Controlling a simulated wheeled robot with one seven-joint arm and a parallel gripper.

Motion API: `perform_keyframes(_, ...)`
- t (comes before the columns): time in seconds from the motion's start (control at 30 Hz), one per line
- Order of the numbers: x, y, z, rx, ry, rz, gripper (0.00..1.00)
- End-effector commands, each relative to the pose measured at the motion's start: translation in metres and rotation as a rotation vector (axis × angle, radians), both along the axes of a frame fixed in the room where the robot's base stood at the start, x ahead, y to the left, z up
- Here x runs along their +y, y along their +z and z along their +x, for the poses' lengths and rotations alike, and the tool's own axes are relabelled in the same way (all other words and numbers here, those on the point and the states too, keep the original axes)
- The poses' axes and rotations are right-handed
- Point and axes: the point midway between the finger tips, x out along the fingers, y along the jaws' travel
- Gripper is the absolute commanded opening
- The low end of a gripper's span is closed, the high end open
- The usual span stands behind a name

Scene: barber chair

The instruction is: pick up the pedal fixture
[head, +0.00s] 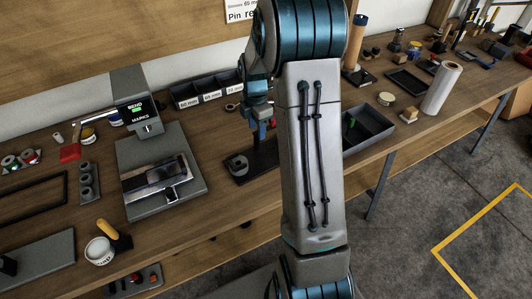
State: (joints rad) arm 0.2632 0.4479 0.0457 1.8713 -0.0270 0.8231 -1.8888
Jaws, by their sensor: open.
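My gripper (262,127) is open and points down over the workbench, left of my forearm. Below it stands a dark fixture with a flat base (250,170) and a thin upright; a grey round part (238,165) sits at its left. Nothing shows held in the jaws, and the gap between fingertips and fixture is hard to judge. I cannot tell for certain whether this is the pedal fixture. A shiny metal block with a dark clamp (158,183) lies on a grey plate (195,208) further left. My arm hides part of the bench.
A grey "BEND MARKS" device (137,115) stands behind the plate. A labelled bin row (205,95) is at the back. An open dark bin (368,130) lies right of my arm. A white cup (99,250) is at front left, a white roll (441,88) at right.

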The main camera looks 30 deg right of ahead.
Motion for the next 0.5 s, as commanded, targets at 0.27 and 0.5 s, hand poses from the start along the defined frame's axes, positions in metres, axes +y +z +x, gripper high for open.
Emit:
perform_keyframes(0.27, 0.0, -0.029, -0.001, 0.001, 0.0, 0.001, 0.4)
perform_keyframes(0.5, 0.0, -0.03, -0.001, 0.0, 0.0, 0.0, 0.32)
